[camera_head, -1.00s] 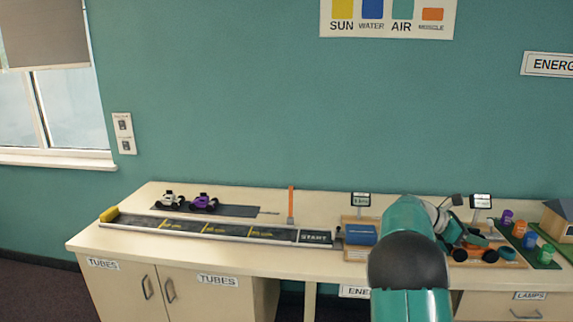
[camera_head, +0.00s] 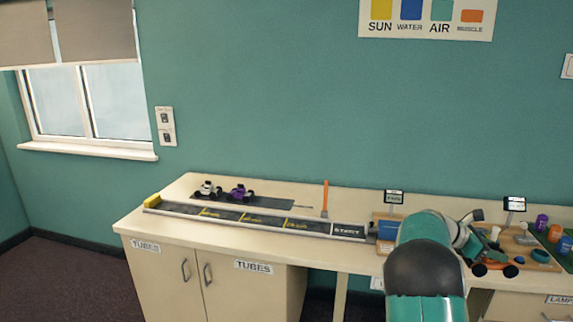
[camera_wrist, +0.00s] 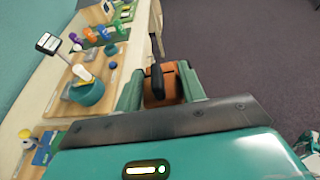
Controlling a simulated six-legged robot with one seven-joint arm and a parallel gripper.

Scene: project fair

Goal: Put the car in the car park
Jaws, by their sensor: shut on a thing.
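An orange car (camera_head: 494,269) with dark wheels is held in my gripper (camera_head: 478,252), by the table's front edge at the right of the head view. In the wrist view the car (camera_wrist: 158,94) sits between the two green fingers, which are shut on it; a dark wheel faces the camera. A dark grey mat (camera_head: 278,201), seemingly the car park, lies on the back left of the table. A white car (camera_head: 208,190) and a purple car (camera_head: 241,193) stand side by side on its left part. The mat's right part is bare.
A long dark track (camera_head: 262,220) marked START, with a yellow end block (camera_head: 152,199), runs in front of the mat. An orange upright post (camera_head: 325,197) stands right of the mat. Wooden boards with small signs and colourful pots occupy the table's right side.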

